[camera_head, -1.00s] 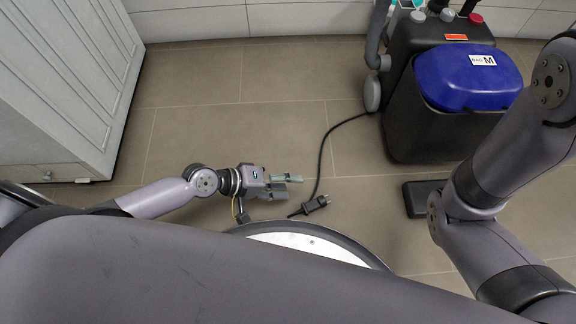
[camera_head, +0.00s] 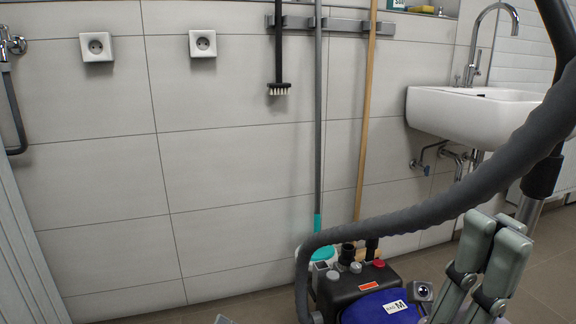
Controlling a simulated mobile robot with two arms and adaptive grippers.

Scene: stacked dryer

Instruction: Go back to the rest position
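My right gripper (camera_head: 494,240) is at the lower right, its light grey fingers pointing up. A small grey tip (camera_head: 222,320) at the bottom edge may be part of my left gripper, whose state cannot be seen. The black vacuum cleaner (camera_head: 345,286) stands on the floor, with part of its blue lid (camera_head: 370,308) in view beside my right gripper.
A thick grey hose (camera_head: 430,212) arcs across the right side, close to my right gripper. A white sink (camera_head: 450,112) hangs on the tiled wall. A brush (camera_head: 279,60) and long poles hang from a rail (camera_head: 345,26). Two sockets are on the wall at left.

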